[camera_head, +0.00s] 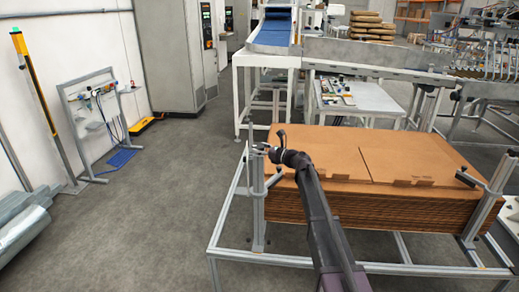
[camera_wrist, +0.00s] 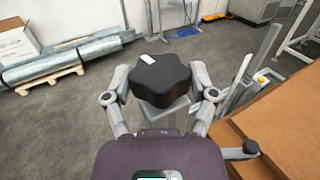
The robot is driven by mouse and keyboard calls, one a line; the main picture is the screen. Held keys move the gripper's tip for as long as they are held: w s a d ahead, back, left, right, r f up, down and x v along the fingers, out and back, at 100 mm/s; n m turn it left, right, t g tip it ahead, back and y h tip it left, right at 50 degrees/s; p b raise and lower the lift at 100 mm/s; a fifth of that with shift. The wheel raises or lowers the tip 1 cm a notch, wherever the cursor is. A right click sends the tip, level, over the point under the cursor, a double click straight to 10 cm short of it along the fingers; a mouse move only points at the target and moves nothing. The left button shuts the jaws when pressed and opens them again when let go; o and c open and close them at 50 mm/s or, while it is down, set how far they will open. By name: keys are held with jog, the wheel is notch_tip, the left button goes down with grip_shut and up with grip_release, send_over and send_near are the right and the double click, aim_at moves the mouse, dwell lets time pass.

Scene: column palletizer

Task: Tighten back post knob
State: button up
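In the wrist view, a black star-shaped knob (camera_wrist: 160,78) with a small white mark sits on top of a grey metal post part (camera_wrist: 163,115). My gripper (camera_wrist: 160,84) has one finger on each side of the knob, and both fingertips appear to press against its lobes. In the head view my gripper (camera_head: 263,149) is at the top of the left metal post (camera_head: 257,205), beside the cardboard stack (camera_head: 345,210). The knob cannot be made out clearly there.
A second metal post (camera_head: 483,205) with a dark knob (camera_head: 465,177) stands at the stack's right. Another black knob (camera_wrist: 250,147) shows at lower right in the wrist view. The floor (camera_head: 150,210) left of the frame is clear. A conveyor (camera_head: 272,38) stands behind.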

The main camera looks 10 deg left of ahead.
jog(key=shift+c, duration=1.3)
